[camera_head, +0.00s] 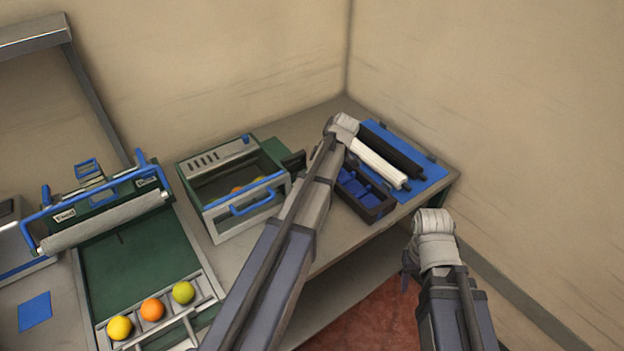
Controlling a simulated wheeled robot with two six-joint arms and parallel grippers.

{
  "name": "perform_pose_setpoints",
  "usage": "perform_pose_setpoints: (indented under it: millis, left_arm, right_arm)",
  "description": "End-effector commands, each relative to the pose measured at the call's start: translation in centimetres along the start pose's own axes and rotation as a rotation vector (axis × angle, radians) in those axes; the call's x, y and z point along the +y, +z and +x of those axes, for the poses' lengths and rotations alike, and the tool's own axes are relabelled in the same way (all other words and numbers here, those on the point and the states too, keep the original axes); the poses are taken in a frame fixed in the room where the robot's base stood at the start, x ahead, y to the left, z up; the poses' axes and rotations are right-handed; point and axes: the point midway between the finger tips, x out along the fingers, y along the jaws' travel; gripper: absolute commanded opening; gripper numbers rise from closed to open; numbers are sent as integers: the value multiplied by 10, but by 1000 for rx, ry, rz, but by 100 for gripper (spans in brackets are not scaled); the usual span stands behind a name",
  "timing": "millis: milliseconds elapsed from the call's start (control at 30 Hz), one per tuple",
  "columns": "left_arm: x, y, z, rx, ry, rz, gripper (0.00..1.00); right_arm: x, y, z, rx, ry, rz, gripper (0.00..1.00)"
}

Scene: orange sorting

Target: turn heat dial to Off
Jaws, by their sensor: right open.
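No heat dial can be made out for certain. A green and grey box (219,218) with a blue front handle stands on the table, with round fruit behind its front window. A dark part (293,160) sits at its right side; I cannot tell what it is. My left arm reaches across the table beside this box, and its jaws do not show. My right gripper (407,266) is open, small and dark, beyond the table's front edge at the right, apart from the box and with nothing visible in it.
A roller (105,222) in a blue frame stands at the left above a green bed. A grey tray (205,289) holds yellow, orange and green fruit. A dark bin (374,209) with blue compartments and a blue mat (429,173) with rolls lie at the right. Walls close the corner.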

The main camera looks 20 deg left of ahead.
Motion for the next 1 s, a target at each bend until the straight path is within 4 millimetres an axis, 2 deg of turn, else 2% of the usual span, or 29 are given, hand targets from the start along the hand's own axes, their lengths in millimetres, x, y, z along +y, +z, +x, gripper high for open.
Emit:
perform_pose_setpoints:
  millis: [267, 300, 533, 833, 1000]
  left_arm:
    - [-1, 1, 0, -3, -3, 0, 0]
    - [-1, 1, 0, -3, -3, 0, 38]
    - [-1, 0, 0, -1, -2, 0, 63]
    - [0, 0, -1, -1, -1, 0, 65]
    - [0, -1, -9, 0, 0, 1, 65]
  right_arm:
    - [0, 0, 0, 0, 0, 0, 50]
    - [0, 0, 0, 0, 0, 0, 50]
    - [0, 0, 0, 0, 0, 0, 50]
    - [0, 0, -1, 0, 0, 0, 50]
    - [1, 0, -9, 0, 0, 0, 50]
